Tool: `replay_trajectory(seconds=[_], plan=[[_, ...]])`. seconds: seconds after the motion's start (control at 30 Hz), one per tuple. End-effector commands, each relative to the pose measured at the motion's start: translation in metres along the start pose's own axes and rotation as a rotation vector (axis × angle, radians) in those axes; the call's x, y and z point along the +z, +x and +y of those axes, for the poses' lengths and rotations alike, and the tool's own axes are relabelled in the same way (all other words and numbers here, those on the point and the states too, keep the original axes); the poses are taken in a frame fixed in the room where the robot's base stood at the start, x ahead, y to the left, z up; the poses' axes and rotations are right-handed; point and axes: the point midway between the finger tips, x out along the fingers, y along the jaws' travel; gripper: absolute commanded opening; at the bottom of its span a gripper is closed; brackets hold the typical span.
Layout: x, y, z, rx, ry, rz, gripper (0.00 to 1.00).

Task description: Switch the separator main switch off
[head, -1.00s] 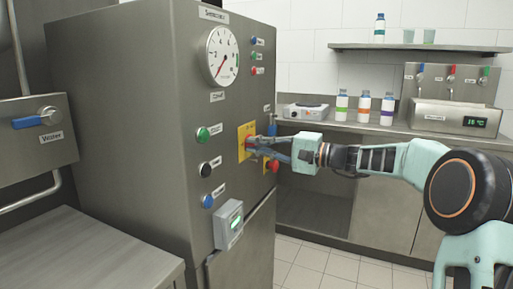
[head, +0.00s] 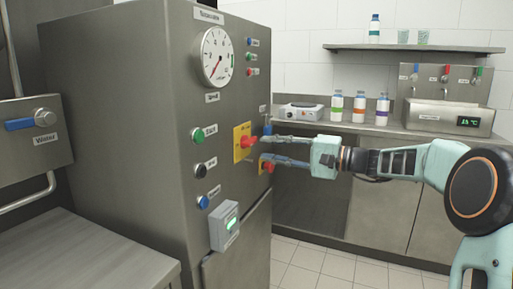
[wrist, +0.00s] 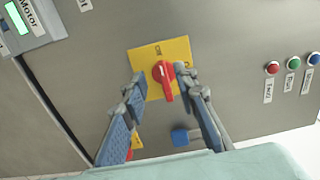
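The main switch is a red rotary knob (head: 246,142) on a yellow plate (head: 238,152) on the steel cabinet's front. In the wrist view the red knob (wrist: 163,72) has its handle pointing down toward the picture's bottom, and the yellow plate (wrist: 143,56) carries small lettering I cannot read surely. My gripper (head: 263,149) is open just right of the knob, its fingers spread and holding nothing. In the wrist view my gripper (wrist: 161,84) has one finger on either side of the knob, seemingly apart from it.
Green (head: 197,135), black (head: 200,170) and blue (head: 203,202) buttons sit left of the switch. A grey motor box (head: 224,226) sticks out below. A red knob (head: 266,167) lies close to the lower finger. A blue handle (wrist: 181,137) shows between the fingers.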

Motion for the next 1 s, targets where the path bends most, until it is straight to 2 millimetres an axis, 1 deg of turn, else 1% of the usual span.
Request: replay_trajectory(seconds=[0.03,0.1,0.2,0.33,0.5,0.8,0.9,1.0], plan=[[-0.001,-0.013,-0.001,0.0,-0.001,0.003,0.27],[-0.001,-0.027,0.0,0.0,0.0,0.003,0.27],[0.0,-0.043,0.0,0.0,0.0,0.002,0.27],[0.0,-0.056,0.0,0.001,0.0,0.001,0.27],[0.0,-0.061,0.0,0.0,0.0,-0.001,0.27],[-0.001,-0.061,0.0,0.008,0.01,0.006,0.27],[-0.006,-0.061,0.002,0.042,0.059,0.044,0.27],[-0.017,-0.067,0.003,0.098,0.154,0.127,0.27]])
